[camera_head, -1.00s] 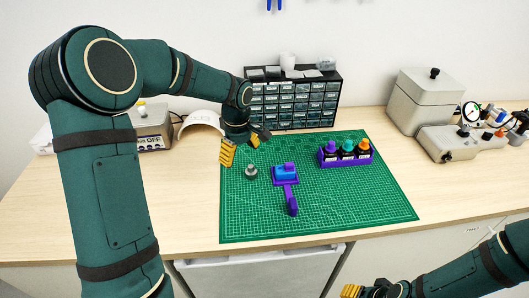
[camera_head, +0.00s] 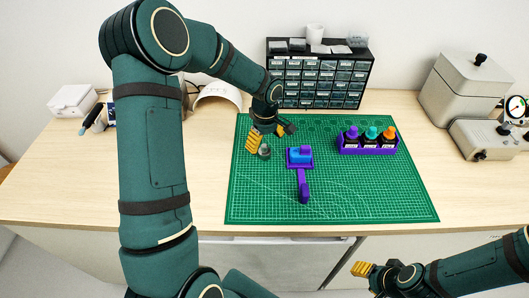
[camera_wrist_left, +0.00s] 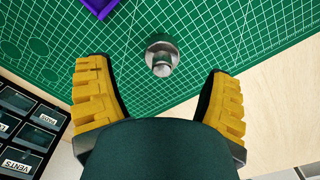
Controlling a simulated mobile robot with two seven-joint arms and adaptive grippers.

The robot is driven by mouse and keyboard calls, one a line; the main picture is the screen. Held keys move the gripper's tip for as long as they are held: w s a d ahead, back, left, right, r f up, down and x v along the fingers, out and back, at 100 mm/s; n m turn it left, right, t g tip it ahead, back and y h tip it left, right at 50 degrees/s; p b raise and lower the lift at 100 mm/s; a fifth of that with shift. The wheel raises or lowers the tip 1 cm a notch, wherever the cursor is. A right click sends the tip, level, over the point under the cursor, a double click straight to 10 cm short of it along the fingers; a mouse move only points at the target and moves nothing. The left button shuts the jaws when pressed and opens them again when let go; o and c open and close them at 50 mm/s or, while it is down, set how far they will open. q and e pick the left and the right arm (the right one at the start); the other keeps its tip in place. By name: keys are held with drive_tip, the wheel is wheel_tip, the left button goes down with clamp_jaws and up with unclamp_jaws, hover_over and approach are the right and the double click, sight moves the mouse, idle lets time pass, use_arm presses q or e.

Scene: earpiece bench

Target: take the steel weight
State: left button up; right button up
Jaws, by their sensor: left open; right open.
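The steel weight (camera_head: 264,151) is a small grey metal piece standing on the green cutting mat, near its left side. In the left wrist view the weight (camera_wrist_left: 162,57) shows as a round body with a knob, ahead of and between the two yellow-padded fingers. My left gripper (camera_head: 268,138) is open just above and beside the weight, partly covering it in the head view; in the wrist view the open fingers (camera_wrist_left: 160,95) are apart from it. My right gripper (camera_head: 366,270) is open and empty in front of the bench, far from the weight.
A purple holder with a blue block (camera_head: 300,157) and a purple handle (camera_head: 304,188) lie right of the weight. A purple rack of capped bottles (camera_head: 368,146) stands further right on the mat (camera_head: 400,195). A black drawer cabinet (camera_head: 320,78) stands behind. The mat's front is clear.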

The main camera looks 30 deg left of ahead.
sight(264, 152)
use_arm(q)
wheel_tip(264, 152, down, 5)
drive_tip(key=shift+s+a+f, duration=0.1)
drive_tip(key=shift+a, duration=0.05)
clamp_jaws()
